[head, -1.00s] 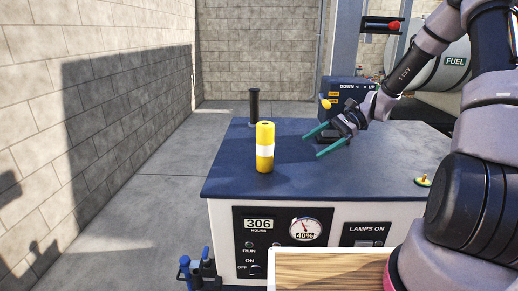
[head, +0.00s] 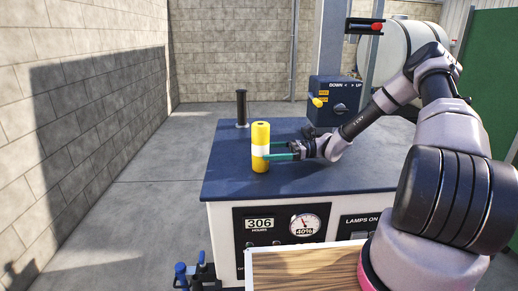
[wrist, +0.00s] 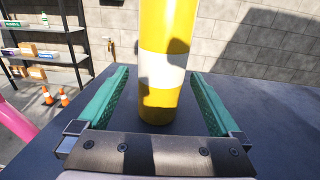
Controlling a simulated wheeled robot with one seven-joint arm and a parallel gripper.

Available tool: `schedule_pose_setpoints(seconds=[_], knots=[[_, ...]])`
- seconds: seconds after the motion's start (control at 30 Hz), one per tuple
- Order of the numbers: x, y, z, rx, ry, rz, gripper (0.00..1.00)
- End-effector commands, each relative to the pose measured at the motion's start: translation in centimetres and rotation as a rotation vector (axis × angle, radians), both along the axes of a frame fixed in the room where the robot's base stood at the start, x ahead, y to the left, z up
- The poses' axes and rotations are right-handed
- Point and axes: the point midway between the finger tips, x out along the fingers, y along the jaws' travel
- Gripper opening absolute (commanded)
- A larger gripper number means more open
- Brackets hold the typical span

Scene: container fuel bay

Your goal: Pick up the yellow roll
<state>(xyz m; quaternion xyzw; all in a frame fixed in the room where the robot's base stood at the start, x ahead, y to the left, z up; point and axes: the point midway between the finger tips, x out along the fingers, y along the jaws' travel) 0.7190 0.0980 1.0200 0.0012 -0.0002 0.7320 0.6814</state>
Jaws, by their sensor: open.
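The yellow roll (head: 260,134) stands upright on the dark blue top of the cabinet, with a white band round its middle. In the wrist view the roll (wrist: 162,98) stands between the two green fingers, and its top is cut off by the frame. My gripper (head: 268,151) comes in low from the right in the head view. Its fingers (wrist: 160,105) are open, with a gap showing on each side of the roll.
A black post (head: 241,107) stands behind the roll at the back edge of the cabinet top (head: 225,178). A dark blue control box (head: 338,100) with a yellow knob stands behind my arm. The top is clear left of the roll.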

Motion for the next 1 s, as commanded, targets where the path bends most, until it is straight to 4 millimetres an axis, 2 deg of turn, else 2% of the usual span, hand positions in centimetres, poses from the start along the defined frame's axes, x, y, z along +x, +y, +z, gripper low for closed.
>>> schedule_pose_setpoints(seconds=[0.17,0.4,0.5,0.77,0.87,1.0], knots=[[-0.1,1.3,0.1,0.0,-0.001,0.001,1.0],[-0.2,4.8,0.4,0.0,0.0,0.002,1.0],[-0.3,5.7,0.4,-0.001,0.0,0.002,1.0],[-0.2,6.0,0.4,-0.002,-0.001,0.0,1.0],[-0.2,6.0,0.4,-0.002,-0.001,0.0,0.66],[-0.2,5.9,0.4,-0.002,-0.001,0.0,0.12]])
